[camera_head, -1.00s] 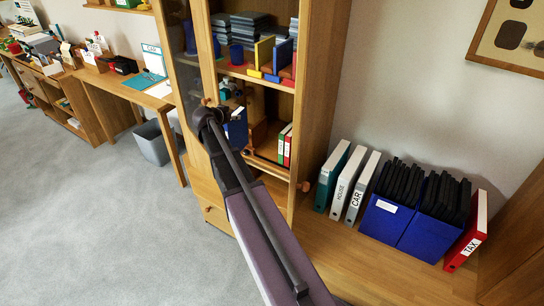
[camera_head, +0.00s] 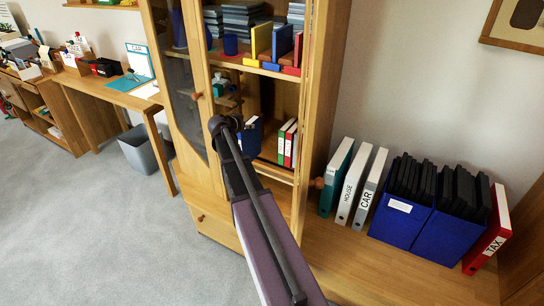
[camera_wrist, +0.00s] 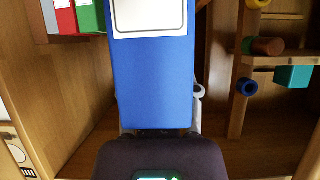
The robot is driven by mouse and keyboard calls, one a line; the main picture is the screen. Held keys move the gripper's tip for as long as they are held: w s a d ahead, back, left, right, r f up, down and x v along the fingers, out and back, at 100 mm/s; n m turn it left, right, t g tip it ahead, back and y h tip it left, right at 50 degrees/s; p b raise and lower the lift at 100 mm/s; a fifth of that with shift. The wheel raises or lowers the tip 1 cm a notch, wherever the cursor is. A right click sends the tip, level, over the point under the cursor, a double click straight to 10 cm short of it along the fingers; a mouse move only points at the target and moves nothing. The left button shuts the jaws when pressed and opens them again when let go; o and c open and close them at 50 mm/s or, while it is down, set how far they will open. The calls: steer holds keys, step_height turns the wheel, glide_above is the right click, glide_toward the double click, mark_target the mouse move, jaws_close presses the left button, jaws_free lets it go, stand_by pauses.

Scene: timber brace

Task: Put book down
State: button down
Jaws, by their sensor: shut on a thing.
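A blue book (camera_head: 252,138) stands inside the open wooden cabinet, at its lower shelf (camera_head: 273,170). In the wrist view the book (camera_wrist: 153,85) fills the middle, its spine with a white label facing me. My gripper (camera_wrist: 157,128) is shut on the book's near end, with grey finger parts showing at both sides. In the head view my arm hides part of the gripper and the book. I cannot tell whether the book's bottom touches the shelf.
Red and green binders (camera_head: 287,142) stand right of the book. They also show at upper left in the wrist view (camera_wrist: 88,16). A small rack with coloured rolls (camera_wrist: 264,46) is on the right there. Binders and blue boxes (camera_head: 399,218) stand on the low bench.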

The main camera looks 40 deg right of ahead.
steer(key=shift+d+f, duration=0.1)
steer(key=shift+d, duration=0.1)
steer(key=shift+w+a, duration=0.1)
steer(key=shift+w+d+f, duration=0.1)
steer(key=shift+w+d, duration=0.15)
steer(key=shift+d, duration=0.25)
steer(key=w+d+f+b, duration=0.1)
steer(key=w+d, duration=0.3)
steer(key=d, duration=0.8)
steer(key=shift+w+d, duration=0.15)
steer(key=shift+d, duration=0.25)
steer(key=shift+f, duration=0.1)
steer(key=shift+w+d+f+b, duration=0.1)
steer(key=shift+d+f+b, duration=0.1)
steer(key=shift+f+b, duration=0.45)
steer(key=shift+w+d+f+b, duration=0.1)
steer(key=shift+d+f+b, duration=0.1)
steer(key=shift+f+b, duration=0.45)
steer(key=shift+d+f+b, duration=0.2)
steer(key=shift+f+b, duration=0.35)
steer(key=shift+b, duration=0.15)
steer(key=shift+f, duration=0.1)
